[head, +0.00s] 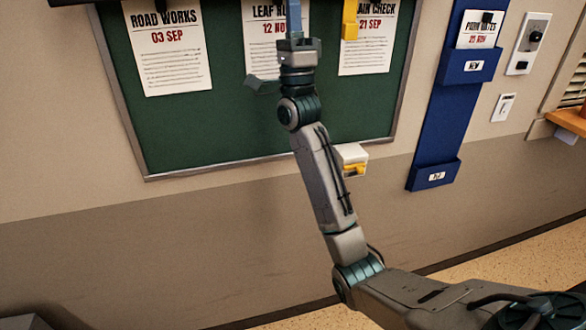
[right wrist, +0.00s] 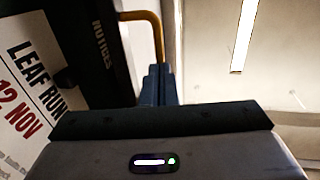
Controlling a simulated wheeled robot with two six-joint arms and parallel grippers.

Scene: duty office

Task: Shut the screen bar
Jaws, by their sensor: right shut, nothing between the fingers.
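A yellow bar end (head: 350,18) hangs at the top of the notice board in the head view, cut off by the frame edge. In the right wrist view a curved yellow handle (right wrist: 152,22) sticks out beside the black NOTICES header (right wrist: 100,42); I take these as the screen bar. A white catch box with a yellow tab (head: 352,160) sits at the board's lower edge. My right gripper (head: 294,14) is raised left of the yellow end. Its blue fingers (right wrist: 158,85) are shut and empty, close to the handle; contact cannot be told. My left gripper is out of view.
The green notice board (head: 235,120) carries several printed sheets, including a ROAD WORKS poster (head: 168,50). A blue wall rack (head: 436,115) and wall switches (head: 503,107) are to the right. An orange shelf (head: 570,121) juts out at the far right. The lower wall is bare.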

